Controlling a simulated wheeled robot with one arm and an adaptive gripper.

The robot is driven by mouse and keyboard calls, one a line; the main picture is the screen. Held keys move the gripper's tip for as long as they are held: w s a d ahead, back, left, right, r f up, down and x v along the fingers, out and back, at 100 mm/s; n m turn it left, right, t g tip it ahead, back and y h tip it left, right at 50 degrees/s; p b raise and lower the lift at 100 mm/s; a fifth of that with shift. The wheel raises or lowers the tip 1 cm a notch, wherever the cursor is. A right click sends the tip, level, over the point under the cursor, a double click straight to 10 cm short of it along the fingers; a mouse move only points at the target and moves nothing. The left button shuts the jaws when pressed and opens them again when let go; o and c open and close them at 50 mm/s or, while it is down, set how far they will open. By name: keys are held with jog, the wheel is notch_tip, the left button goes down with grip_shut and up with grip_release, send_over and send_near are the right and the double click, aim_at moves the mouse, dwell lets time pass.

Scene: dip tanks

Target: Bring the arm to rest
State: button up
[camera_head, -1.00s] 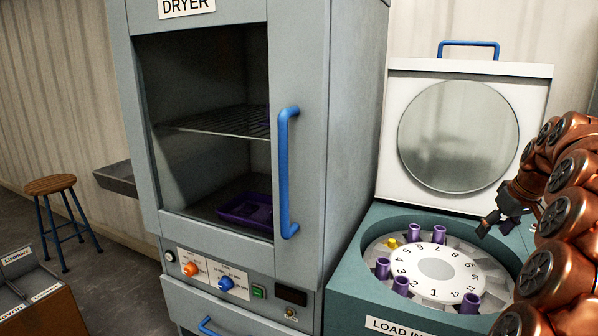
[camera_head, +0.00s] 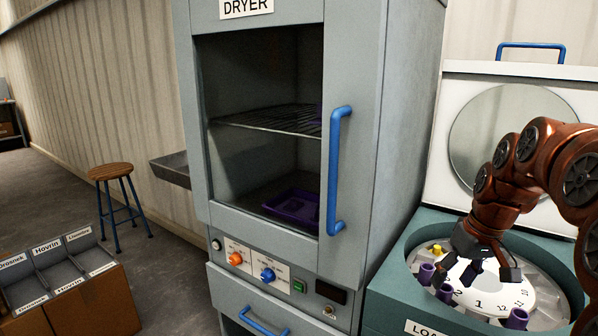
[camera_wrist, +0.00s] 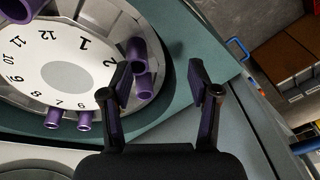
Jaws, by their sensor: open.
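My copper-coloured arm (camera_head: 545,165) reaches in from the right and bends down over the open centrifuge (camera_head: 392,285). My gripper (camera_head: 488,273) is open and empty, in front of the numbered white rotor disc (camera_head: 487,300) in the head view. In the wrist view my gripper (camera_wrist: 165,82) shows its two dark fingers apart, with the teal casing between them. Several purple tubes sit around the rotor, one of them (camera_head: 516,319) at the front. Purple tubes (camera_wrist: 145,52) stand beside the left finger in the wrist view. The arm hides part of the rotor.
The raised centrifuge lid (camera_head: 460,80) stands behind the arm. The dryer (camera_head: 385,150) with its blue handle (camera_head: 337,170) is close on the left. A stool (camera_head: 112,172) and a labelled bin box (camera_head: 95,305) stand further left, with clear floor around the stool.

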jog(key=s+a+f+g, duration=0.2)
jog(key=s+a+f, duration=0.3)
jog(key=s+a, duration=0.75)
jog(key=s+a+f+g+h, duration=0.1)
jog(key=s+a+f, duration=0.2)
jog(key=s, duration=0.4)
jog(key=s+a+f+g, duration=0.2)
jog(key=s+f, duration=0.1)
jog(key=s, duration=0.5)
notch_tip(320, 180, up, 14)
jog(key=t+p, duration=0.1)
jog(key=p, duration=1.2)
jog(key=shift+w+p, duration=0.35)
jog(key=shift+p, duration=0.05)
jog(key=shift+c, duration=0.3)
